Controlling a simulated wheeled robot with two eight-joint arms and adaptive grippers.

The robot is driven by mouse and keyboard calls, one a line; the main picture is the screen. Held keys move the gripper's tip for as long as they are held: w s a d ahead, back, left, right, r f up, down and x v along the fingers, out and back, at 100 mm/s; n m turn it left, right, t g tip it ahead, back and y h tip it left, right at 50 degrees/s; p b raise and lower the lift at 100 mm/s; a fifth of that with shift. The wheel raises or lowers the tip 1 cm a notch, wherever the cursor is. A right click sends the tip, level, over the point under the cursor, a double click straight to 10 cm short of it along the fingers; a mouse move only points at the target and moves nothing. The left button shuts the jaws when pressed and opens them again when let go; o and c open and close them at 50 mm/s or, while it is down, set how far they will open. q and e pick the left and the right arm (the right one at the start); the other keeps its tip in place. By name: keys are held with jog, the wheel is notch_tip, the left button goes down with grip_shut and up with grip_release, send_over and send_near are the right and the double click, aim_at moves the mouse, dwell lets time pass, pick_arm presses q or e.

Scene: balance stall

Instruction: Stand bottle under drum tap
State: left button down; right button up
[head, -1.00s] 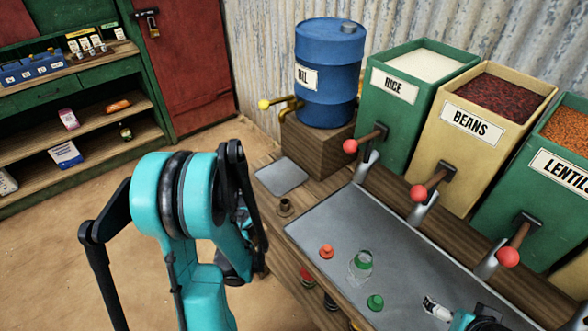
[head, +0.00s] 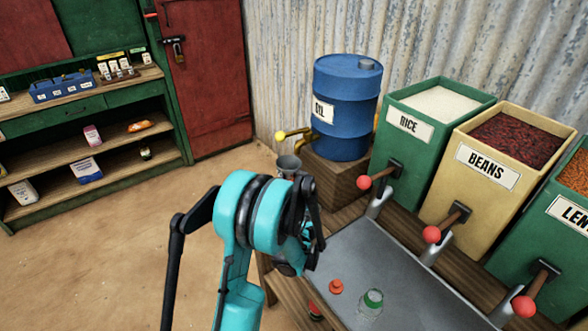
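A clear bottle with a green top (head: 371,301) stands on the grey metal counter tray, low in the head view. The drum tap (head: 300,135) is brass with a yellow knob and sticks out left from the blue oil drum (head: 346,110). My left gripper (head: 302,225) is in front of the drum's stand, mostly hidden by its own wrist, so its fingers cannot be read. A dark grey funnel-like cup (head: 288,164) shows just above it, below the tap. What is under the cup is hidden. My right gripper is out of view.
A red cap (head: 336,286) lies on the metal tray (head: 395,265). Rice (head: 410,120), beans (head: 490,160) and lentil bins stand along the back right, with red-knobbed levers in front. A wooden block (head: 335,180) bears the drum. Open floor lies left.

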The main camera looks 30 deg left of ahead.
pick_arm(q)
jog(key=w+b, duration=0.1)
jog(key=w+d+f, duration=0.1)
jog(key=w, duration=0.1)
jog(key=shift+d+f+b, duration=0.1)
jog(key=shift+f+b, duration=0.2)
jog(key=shift+b, duration=0.05)
jog(key=c, duration=1.3)
grip_release()
jog(key=shift+f, duration=0.1)
